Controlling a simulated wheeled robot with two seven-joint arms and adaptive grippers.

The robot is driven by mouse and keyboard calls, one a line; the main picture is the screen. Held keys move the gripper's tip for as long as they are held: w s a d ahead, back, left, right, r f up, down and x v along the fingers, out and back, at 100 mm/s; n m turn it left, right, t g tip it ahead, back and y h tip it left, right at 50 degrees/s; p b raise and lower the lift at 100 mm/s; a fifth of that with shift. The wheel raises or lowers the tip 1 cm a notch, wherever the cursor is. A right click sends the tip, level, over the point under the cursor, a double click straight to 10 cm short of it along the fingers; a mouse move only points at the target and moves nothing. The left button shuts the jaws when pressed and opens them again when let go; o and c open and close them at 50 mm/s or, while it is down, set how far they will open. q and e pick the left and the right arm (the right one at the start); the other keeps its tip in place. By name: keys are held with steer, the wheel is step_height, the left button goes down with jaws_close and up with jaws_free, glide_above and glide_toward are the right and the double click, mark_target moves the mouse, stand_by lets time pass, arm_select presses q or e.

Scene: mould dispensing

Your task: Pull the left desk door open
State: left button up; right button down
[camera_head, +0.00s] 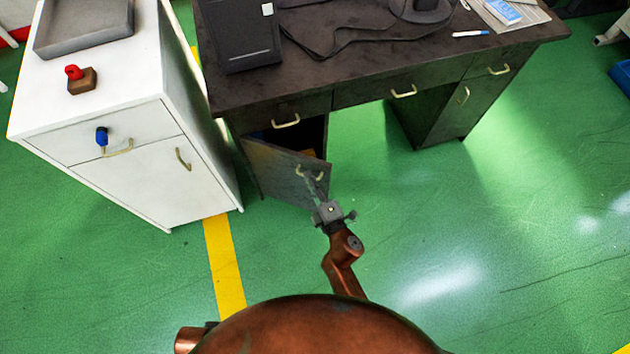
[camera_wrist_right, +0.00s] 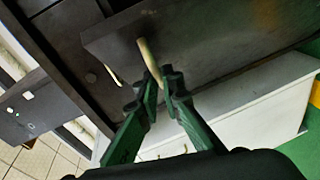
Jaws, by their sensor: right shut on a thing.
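The left desk door (camera_head: 268,168) is a dark panel under the left end of the dark desk (camera_head: 350,70). It stands partly open, swung outward, with a gap into the compartment behind it. My right gripper (camera_head: 312,184) is at the door's free edge, shut on the brass-coloured door handle. In the right wrist view the fingers (camera_wrist_right: 160,88) close around the lower end of the pale handle (camera_wrist_right: 149,58), against the dark door (camera_wrist_right: 215,40). My left gripper is not in view.
Desk drawers (camera_head: 400,92) are shut. Green floor in front is clear, with a yellow line (camera_head: 223,265).

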steer(key=shift+d, duration=0.1)
stand_by(0.3)
steer(key=c, duration=2.1)
jaws_free()
steer(key=shift+s, duration=0.1)
steer(key=v, duration=1.2)
steer(key=shift+c, duration=0.4)
